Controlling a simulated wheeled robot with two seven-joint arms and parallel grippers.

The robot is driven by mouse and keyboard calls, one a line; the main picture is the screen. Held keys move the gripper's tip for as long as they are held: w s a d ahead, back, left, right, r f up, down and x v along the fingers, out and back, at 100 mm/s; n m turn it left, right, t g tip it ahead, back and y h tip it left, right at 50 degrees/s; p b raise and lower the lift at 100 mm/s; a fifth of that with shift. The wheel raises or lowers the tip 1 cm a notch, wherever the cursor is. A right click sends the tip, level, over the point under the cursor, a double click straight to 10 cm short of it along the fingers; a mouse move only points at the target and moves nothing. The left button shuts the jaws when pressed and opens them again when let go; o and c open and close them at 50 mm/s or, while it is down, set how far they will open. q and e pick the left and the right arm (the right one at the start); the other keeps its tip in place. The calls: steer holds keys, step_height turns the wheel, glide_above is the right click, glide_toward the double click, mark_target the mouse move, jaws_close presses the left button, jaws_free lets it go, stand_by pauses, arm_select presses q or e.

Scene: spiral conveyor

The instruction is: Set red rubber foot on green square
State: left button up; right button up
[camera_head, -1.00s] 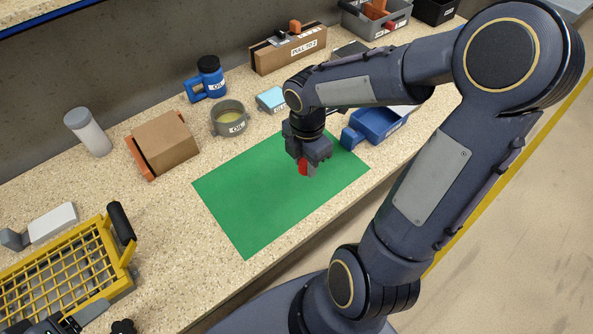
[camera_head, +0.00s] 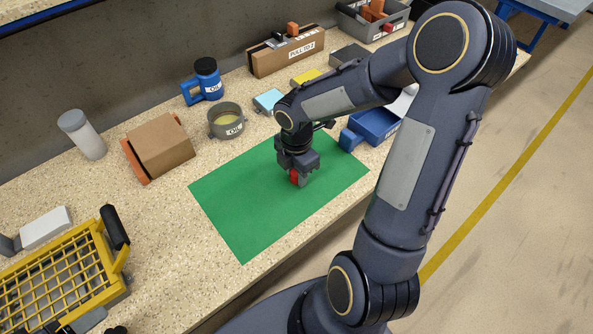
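The green square (camera_head: 245,215) lies flat on the speckled bench, its right part partly covered by my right arm. My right gripper (camera_head: 298,180) points down over the right-hand part of the green square. It is shut on the red rubber foot (camera_head: 294,177), which shows as a small red patch between the fingers. I cannot tell whether the foot touches the green surface. At the lower left, only a dark part that may be my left arm shows at the edge; the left gripper's fingers do not show.
A yellow wire basket (camera_head: 55,285) is at the lower left. The square's left part is clear.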

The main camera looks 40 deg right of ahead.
steer(key=o, duration=0.4)
steer(key=shift+r, duration=0.3)
step_height(320, 180, up, 10)
steer(key=r+p, duration=0.1)
steer(key=p, duration=0.2)
steer(key=s+a+r+m+t+y, duration=0.1)
steer(key=s+a+m+t, duration=0.1)
steer(key=s+m, duration=0.2)
steer(key=s+a+r+m+t+y, duration=0.1)
steer(key=s+a+r+m, duration=0.1)
steer(key=s+m, duration=0.3)
steer(key=s+a+r+m+t+y, duration=0.1)
steer(key=s+m, duration=0.4)
steer(key=m, duration=0.6)
steer(key=shift+s+a+r+m+t+y, duration=0.1)
steer(key=shift+a+r+m+t+y, duration=0.1)
steer(key=shift+a+r+t, duration=0.3)
steer(key=shift+a+r+m+t+y, duration=0.1)
steer(key=shift+a+r+t+y, duration=0.15)
steer(key=shift+a, duration=0.45)
